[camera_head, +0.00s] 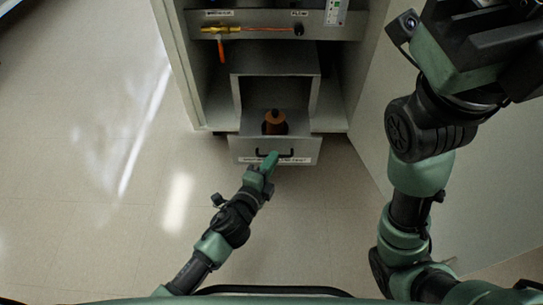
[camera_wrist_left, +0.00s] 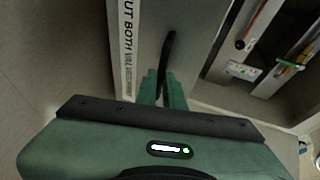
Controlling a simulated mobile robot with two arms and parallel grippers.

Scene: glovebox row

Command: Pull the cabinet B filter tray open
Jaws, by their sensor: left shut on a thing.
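The filter tray (camera_head: 245,146) is a grey drawer low in the cabinet, with a labelled front and a black bar handle (camera_head: 290,153). It stands partly out of its housing, and a brown bottle-like object (camera_head: 274,122) is inside it. My left gripper (camera_head: 270,160) is shut on the handle at the tray front. In the left wrist view, the green fingers (camera_wrist_left: 162,88) close around the black handle (camera_wrist_left: 169,50), beside the label strip (camera_wrist_left: 127,50). My right arm is raised at the right in the head view, and its fingertips are not clearly visible.
A pale panel (camera_head: 450,190) stands at the right behind my right arm. The floor (camera_head: 90,150) is clear to the left of the cabinet.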

